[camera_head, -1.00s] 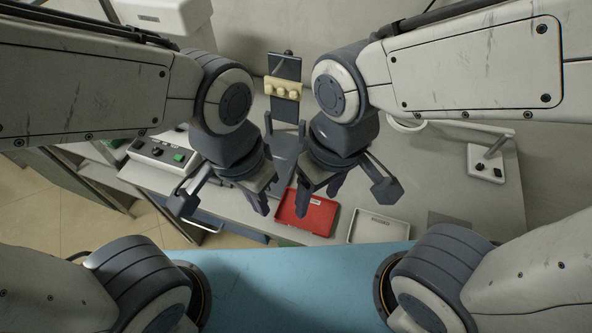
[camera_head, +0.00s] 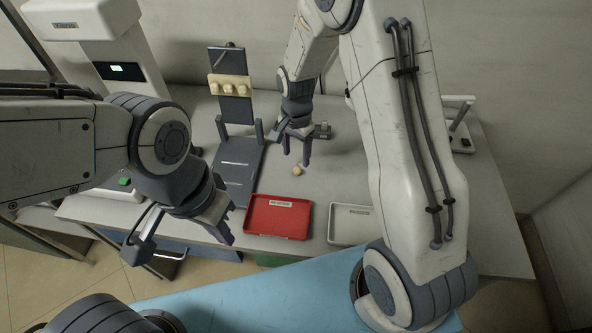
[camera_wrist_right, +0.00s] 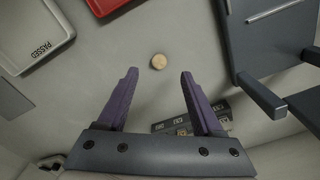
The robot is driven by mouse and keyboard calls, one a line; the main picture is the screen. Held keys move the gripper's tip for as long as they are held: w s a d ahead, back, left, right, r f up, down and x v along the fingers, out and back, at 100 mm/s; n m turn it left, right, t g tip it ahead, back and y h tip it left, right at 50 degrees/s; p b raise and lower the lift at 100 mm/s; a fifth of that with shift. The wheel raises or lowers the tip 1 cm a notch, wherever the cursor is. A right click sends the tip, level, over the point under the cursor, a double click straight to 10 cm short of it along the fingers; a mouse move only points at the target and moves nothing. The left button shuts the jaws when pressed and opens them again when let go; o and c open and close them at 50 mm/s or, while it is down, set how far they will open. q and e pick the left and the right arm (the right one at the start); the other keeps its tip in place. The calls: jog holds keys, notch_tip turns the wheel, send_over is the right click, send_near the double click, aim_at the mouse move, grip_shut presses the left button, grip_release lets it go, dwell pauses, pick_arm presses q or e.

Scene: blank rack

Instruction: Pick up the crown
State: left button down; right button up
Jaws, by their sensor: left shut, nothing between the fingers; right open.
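The crown appears as a small round cream-coloured piece (camera_head: 297,170) lying on the grey bench; it also shows in the right wrist view (camera_wrist_right: 158,61). My right gripper (camera_head: 296,160) is open above the bench, close to the piece. In the right wrist view its two purple fingers (camera_wrist_right: 158,75) are spread with nothing between them, and the piece lies just beyond the fingertips. My left gripper (camera_head: 228,222) is shut and empty, over the bench's front edge, left of the red tray.
A red tray (camera_head: 277,234) and a white tray marked PASSED (camera_wrist_right: 35,52) stand at the bench's front. A dark rack (camera_head: 230,90) with a cream block (camera_head: 229,85) stands behind. Dark labelled blocks (camera_wrist_right: 180,124) lie near my right fingers.

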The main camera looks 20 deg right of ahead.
aim_at(296, 170)
jog(key=shift+a+f+p, duration=0.1)
jog(key=shift+f+p, duration=0.45)
jog(key=shift+f, duration=2.5)
grip_shut()
